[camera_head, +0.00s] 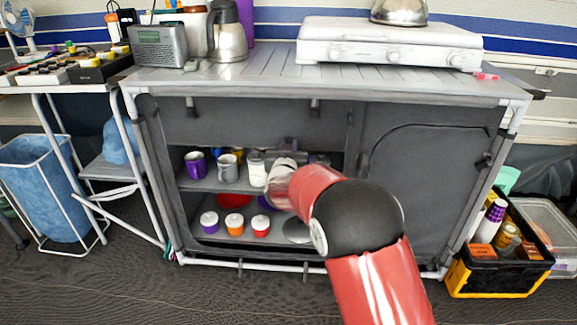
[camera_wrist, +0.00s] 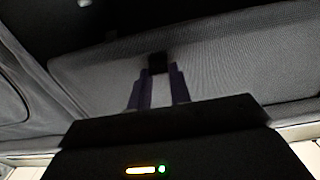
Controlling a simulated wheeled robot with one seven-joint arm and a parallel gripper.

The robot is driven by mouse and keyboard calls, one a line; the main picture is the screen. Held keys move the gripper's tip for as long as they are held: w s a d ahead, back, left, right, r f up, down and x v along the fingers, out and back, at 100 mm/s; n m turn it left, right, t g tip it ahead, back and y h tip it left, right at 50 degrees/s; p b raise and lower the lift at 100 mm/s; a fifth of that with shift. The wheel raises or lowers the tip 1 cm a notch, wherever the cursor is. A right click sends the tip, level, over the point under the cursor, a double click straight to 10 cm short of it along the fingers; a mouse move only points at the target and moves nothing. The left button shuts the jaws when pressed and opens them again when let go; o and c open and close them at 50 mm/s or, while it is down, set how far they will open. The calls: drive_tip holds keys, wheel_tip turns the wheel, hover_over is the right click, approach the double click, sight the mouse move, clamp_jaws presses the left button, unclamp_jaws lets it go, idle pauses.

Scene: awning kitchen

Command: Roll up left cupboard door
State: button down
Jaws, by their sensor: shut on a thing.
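The cupboard's left compartment is open at the front. The left cupboard door (camera_head: 250,124) shows as a grey fabric panel across its upper part, below the countertop, with shelves exposed beneath. My gripper (camera_head: 288,145) is at the panel's lower edge, right of the opening's middle; its fingertips are hard to make out there. In the wrist view, my gripper (camera_wrist: 158,72) has its two fingers close together around a small dark piece (camera_wrist: 158,62) at the edge of the grey door fabric (camera_wrist: 230,58). Two dark straps (camera_head: 190,106) hang at the door's top.
Several mugs (camera_head: 228,170) and lidded jars (camera_head: 235,224) stand on the shelves behind my arm. The right door (camera_head: 425,185) is closed. A stove (camera_head: 390,45), kettle and radio (camera_head: 160,46) are on top. A crate (camera_head: 495,272) stands at right.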

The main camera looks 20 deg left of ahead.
wheel_tip(320, 180, up, 11)
drive_tip(key=p, duration=0.4)
drive_tip(key=c, duration=1.5)
unclamp_jaws()
drive_tip(key=shift+o, duration=1.1)
drive_tip(key=shift+f, duration=0.15)
drive_tip(key=v, duration=0.7)
drive_tip(key=shift+s+b, duration=0.4)
drive_tip(key=shift+d, duration=0.1)
